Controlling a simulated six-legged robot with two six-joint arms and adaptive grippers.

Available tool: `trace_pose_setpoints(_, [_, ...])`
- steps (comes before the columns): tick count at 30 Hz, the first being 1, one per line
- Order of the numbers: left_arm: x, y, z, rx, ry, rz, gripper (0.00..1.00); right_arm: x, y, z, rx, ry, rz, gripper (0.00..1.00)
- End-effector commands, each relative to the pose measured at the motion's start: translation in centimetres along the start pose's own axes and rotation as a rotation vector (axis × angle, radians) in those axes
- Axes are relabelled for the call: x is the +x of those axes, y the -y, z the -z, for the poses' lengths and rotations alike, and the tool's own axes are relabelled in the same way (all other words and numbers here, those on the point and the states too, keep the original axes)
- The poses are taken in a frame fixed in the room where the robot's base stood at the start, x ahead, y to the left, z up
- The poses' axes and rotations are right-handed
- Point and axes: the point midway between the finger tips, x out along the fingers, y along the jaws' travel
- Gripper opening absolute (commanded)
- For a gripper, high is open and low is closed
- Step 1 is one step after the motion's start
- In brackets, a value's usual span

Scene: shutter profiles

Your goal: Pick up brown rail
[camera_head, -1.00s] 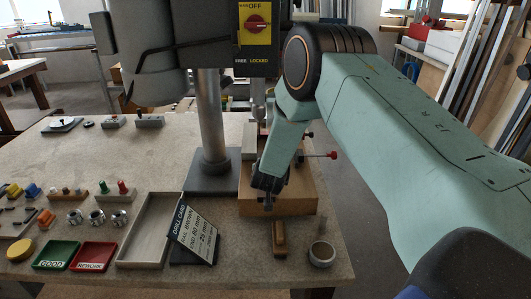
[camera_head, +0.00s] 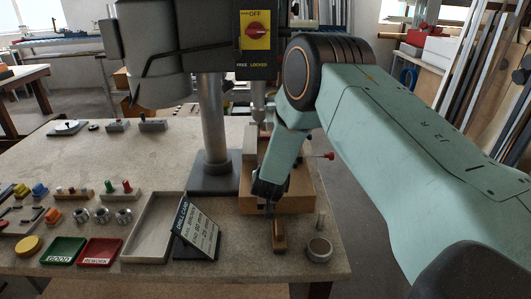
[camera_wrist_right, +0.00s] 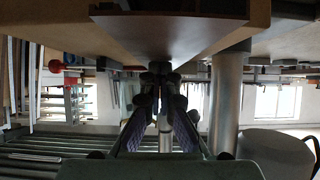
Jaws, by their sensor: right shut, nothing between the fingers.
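I cannot pick out a brown rail with certainty. A small brown wooden piece (camera_head: 279,238) lies near the front edge of the bench, before the wooden drill fixture (camera_head: 297,200). My right gripper (camera_head: 271,205) points down in front of the fixture, just behind that small piece. In the right wrist view my right gripper (camera_wrist_right: 160,72) has its fingers together and holds nothing. A broad brown surface (camera_wrist_right: 170,35) hangs across the top of that view, close to the fingertips; I cannot tell what it is. My left gripper is not in view.
The drill press column (camera_head: 213,125) stands left of my right arm. A drill card (camera_head: 197,235), an empty tray (camera_head: 150,232), a green tray (camera_head: 62,250) and a red tray (camera_head: 101,250) are to the left.

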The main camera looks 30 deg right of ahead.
Motion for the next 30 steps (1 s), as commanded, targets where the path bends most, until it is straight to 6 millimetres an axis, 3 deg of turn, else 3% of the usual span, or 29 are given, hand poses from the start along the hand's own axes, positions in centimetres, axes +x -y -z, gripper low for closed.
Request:
trace_pose_setpoints(1, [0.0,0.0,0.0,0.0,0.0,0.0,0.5,0.1,-0.2,-1.0,-0.003,0.021,-0.002,0.0])
trace_pose_setpoints(3, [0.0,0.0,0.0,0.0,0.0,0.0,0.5,0.1,-0.2,-1.0,-0.003,0.021,-0.002,0.0])
trace_pose_setpoints(11, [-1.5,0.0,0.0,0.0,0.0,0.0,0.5,-0.9,-0.2,0.5,-0.002,0.019,-0.001,0.0])
trace_pose_setpoints(17, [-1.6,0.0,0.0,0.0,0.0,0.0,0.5,-1.0,-0.3,0.4,-0.004,0.02,-0.001,0.0])
trace_pose_setpoints(30, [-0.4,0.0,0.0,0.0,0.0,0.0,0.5,-6.9,-0.2,-3.6,-0.008,0.017,0.002,0.0])
